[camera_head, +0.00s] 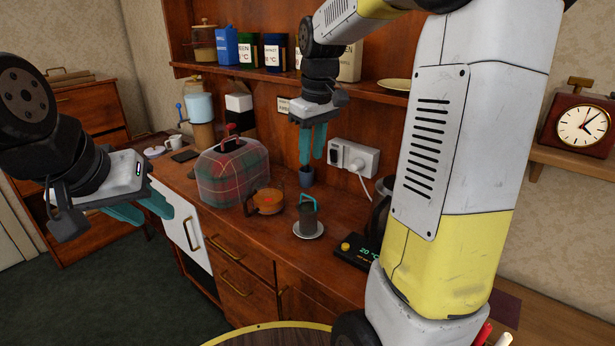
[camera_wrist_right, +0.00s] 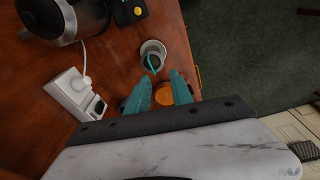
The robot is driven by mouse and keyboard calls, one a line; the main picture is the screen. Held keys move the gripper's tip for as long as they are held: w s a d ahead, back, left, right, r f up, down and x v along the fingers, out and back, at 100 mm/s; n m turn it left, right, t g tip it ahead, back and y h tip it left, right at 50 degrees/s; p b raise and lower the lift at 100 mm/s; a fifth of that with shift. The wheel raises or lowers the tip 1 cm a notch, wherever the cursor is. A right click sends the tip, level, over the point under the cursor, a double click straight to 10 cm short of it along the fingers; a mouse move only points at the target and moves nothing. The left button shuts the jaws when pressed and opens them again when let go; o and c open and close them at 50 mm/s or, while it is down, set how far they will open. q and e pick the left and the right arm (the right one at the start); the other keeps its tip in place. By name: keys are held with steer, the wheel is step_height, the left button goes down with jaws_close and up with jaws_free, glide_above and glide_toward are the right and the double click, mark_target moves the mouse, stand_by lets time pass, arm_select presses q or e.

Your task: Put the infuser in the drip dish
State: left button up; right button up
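A dark grey cylinder with a teal loop handle, which looks like the infuser (camera_head: 306,217), stands upright on the counter. A small pale dish, which looks like the drip dish (camera_head: 308,235), is under it. In the right wrist view the infuser (camera_wrist_right: 153,61) shows from above, just beyond my fingertips, with the pale dish rim (camera_wrist_right: 145,48) around it. My right gripper (camera_head: 312,163) points down with teal fingers apart and empty, above and behind the infuser; it also shows in the wrist view (camera_wrist_right: 160,76). My left gripper (camera_head: 157,222) is open and empty, off the counter's front at left.
An orange pot (camera_head: 267,202) stands left of the infuser, beside a tartan-covered object (camera_head: 232,172). A small blue-grey cup (camera_head: 306,178) is behind. A socket (camera_head: 352,157) is on the wall.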

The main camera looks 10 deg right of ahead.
steer(key=s+a+r+m+t+y, duration=0.1)
steer(key=s+m+t, duration=0.3)
steer(key=s, duration=1.5)
steer(key=shift+s+a+r+m+t+y, duration=0.15)
steer(key=shift+a+r+m+t+y, duration=0.2)
steer(key=shift+a+m, duration=0.35)
steer(key=shift+r, duration=0.1)
